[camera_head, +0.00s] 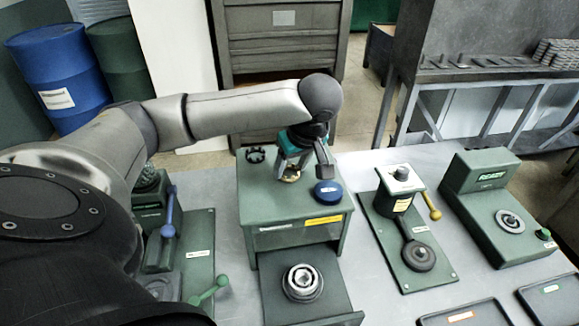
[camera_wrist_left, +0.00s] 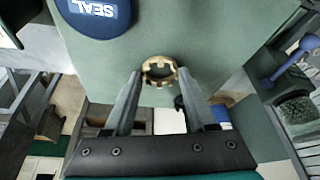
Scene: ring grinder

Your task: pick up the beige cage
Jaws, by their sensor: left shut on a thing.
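The beige cage (camera_wrist_left: 160,71) is a small notched ring, seen between the two fingertips in the left wrist view. In the head view the cage (camera_head: 290,178) shows as a small tan patch under my left gripper (camera_head: 291,171), over the top of the green cabinet (camera_head: 255,205). My left gripper (camera_wrist_left: 159,75) is shut on the cage, one finger on each side. I cannot tell whether the cage still touches the cabinet top. My right gripper is not in view.
A blue SEAL cap (camera_head: 328,192) sits on the cabinet top to the right of my gripper. A dark notched ring (camera_head: 255,154) lies at its back left. A metal ring part (camera_head: 302,282) sits in the open drawer (camera_head: 335,300). Green machines (camera_head: 490,200) stand at the right.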

